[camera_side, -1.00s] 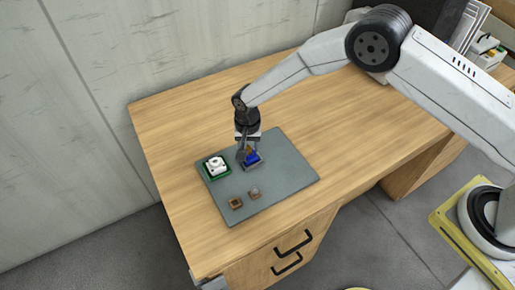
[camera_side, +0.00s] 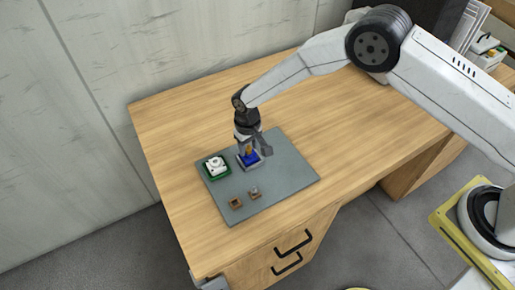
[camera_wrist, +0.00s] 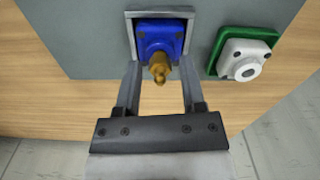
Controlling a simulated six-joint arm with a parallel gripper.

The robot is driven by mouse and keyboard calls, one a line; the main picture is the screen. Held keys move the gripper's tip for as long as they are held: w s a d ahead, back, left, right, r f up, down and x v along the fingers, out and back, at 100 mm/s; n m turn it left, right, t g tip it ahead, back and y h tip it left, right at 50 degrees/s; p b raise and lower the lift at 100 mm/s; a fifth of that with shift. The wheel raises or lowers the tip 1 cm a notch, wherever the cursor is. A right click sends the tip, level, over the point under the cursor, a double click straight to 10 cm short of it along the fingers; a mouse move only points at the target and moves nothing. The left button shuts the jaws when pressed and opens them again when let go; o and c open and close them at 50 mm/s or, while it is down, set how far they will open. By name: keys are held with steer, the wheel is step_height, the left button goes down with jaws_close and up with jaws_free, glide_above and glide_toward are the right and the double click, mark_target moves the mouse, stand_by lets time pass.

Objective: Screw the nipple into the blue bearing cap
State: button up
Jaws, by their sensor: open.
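The blue bearing cap (camera_wrist: 160,38) sits in a grey square frame (camera_wrist: 131,28) on the grey mat; it also shows in the side view (camera_side: 251,158). The brass nipple (camera_wrist: 159,68) stands in the middle of the blue cap, its tip toward the wrist camera. How deep it sits in the cap cannot be told. My gripper (camera_wrist: 162,88) is open, with one finger on each side of the nipple and clear space between. In the side view my gripper (camera_side: 255,147) is right over the blue cap.
A white bearing cap (camera_side: 215,165) in a green frame (camera_side: 219,178) stands left of the blue one. Two small brown blocks (camera_side: 236,203) (camera_side: 255,193) lie toward the mat's front. The right part of the grey mat (camera_side: 290,177) is clear.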

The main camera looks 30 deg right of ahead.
steer(key=n, duration=0.3)
steer(key=shift+n, duration=0.4)
steer(key=n, duration=0.8)
steer(key=shift+n, duration=2.3)
steer(key=shift+c, duration=0.2)
jaws_close()
steer(key=shift+m, duration=0.3)
